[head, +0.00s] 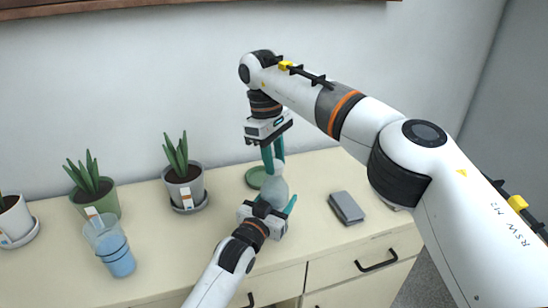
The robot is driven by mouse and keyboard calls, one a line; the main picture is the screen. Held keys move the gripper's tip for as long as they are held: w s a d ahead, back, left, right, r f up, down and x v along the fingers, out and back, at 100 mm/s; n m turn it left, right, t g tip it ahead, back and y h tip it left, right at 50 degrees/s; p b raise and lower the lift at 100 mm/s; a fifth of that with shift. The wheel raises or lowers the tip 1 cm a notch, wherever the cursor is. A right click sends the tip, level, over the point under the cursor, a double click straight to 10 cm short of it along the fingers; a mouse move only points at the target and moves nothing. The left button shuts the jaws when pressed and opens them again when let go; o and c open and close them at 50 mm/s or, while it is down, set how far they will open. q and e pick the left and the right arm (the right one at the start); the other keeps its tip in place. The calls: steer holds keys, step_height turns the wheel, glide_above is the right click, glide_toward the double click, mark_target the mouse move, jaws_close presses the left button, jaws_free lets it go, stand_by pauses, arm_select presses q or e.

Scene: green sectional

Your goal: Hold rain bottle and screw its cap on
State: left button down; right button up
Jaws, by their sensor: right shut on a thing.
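The rain bottle (276,188), pale and see-through, stands upright on the cream cabinet top. My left gripper (274,203) is low at the bottle, its teal fingers on either side; whether they press on it I cannot tell. My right gripper (273,167) points down from above, with its teal fingertips at the bottle's neck. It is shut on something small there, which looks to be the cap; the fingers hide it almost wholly. I cannot tell whether the cap touches the bottle's mouth.
A green saucer (255,178) lies just behind and left of the bottle. A dark grey flat box (346,208) lies to the right. Potted plants (184,186) and a blue-filled cup (115,255) stand to the left. The cabinet's front edge is near my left arm.

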steer(key=o, duration=0.9)
steer(key=shift+o, duration=0.2)
steer(key=shift+r, duration=0.1)
steer(key=shift+r, duration=2.2)
steer(key=shift+c, duration=0.2)
